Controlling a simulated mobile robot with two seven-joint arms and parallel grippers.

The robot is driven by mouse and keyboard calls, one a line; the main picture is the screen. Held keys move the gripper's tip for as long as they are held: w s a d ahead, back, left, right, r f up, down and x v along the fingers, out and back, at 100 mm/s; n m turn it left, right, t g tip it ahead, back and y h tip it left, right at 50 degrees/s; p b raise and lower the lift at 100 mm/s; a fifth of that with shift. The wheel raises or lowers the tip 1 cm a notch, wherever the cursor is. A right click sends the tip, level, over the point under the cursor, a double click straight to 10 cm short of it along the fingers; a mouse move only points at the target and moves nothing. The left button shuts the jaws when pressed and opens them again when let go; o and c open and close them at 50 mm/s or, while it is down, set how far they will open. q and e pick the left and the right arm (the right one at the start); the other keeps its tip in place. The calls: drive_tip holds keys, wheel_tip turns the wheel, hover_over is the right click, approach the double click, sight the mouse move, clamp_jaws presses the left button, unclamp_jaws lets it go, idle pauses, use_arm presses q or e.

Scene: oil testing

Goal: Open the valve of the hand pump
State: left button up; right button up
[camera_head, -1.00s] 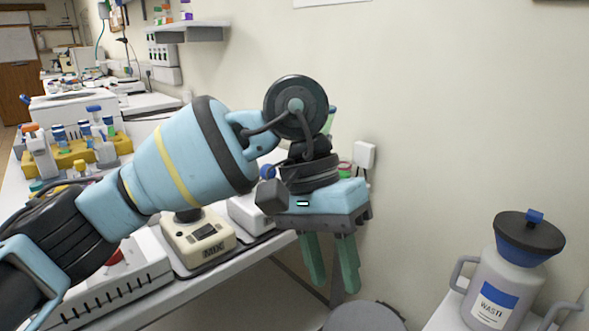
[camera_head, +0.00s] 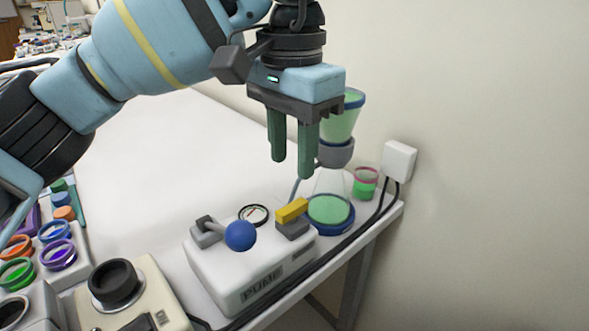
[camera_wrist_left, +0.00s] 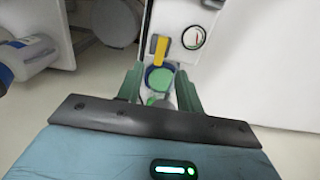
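The hand pump (camera_head: 245,275) is a white box marked PUMP near the table's right edge. It has a blue ball handle (camera_head: 240,235), a round gauge (camera_head: 254,214) and a yellow valve lever (camera_head: 292,209) on a grey block. The lever (camera_wrist_left: 161,48) and gauge (camera_wrist_left: 194,37) also show in the left wrist view. My left gripper (camera_head: 291,168) points down above and behind the lever, apart from it. Its green fingers are spread, with nothing held between them; they also show in the left wrist view (camera_wrist_left: 160,97). My right gripper is in neither view.
A flask with green liquid (camera_head: 330,208) and a green-filled funnel (camera_head: 341,125) stand behind the pump, close to my fingers. A small green jar (camera_head: 365,183) and cables are right of them. A mixer (camera_head: 120,290) stands left. The table (camera_head: 160,150) behind is clear.

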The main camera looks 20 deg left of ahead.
sight(292, 206)
use_arm(q)
drive_tip(key=shift+w, duration=0.25)
drive_tip(key=shift+s+r, duration=0.1)
drive_tip(key=shift+s, duration=0.2)
wheel_tip(292, 206, down, 6)
drive_tip(key=shift+f+b, duration=0.1)
drive_tip(key=shift+b, duration=0.65)
drive_tip(key=shift+f, duration=0.8)
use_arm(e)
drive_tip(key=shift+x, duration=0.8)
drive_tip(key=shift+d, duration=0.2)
use_arm(q)
drive_tip(key=c, duration=0.7)
clamp_jaws()
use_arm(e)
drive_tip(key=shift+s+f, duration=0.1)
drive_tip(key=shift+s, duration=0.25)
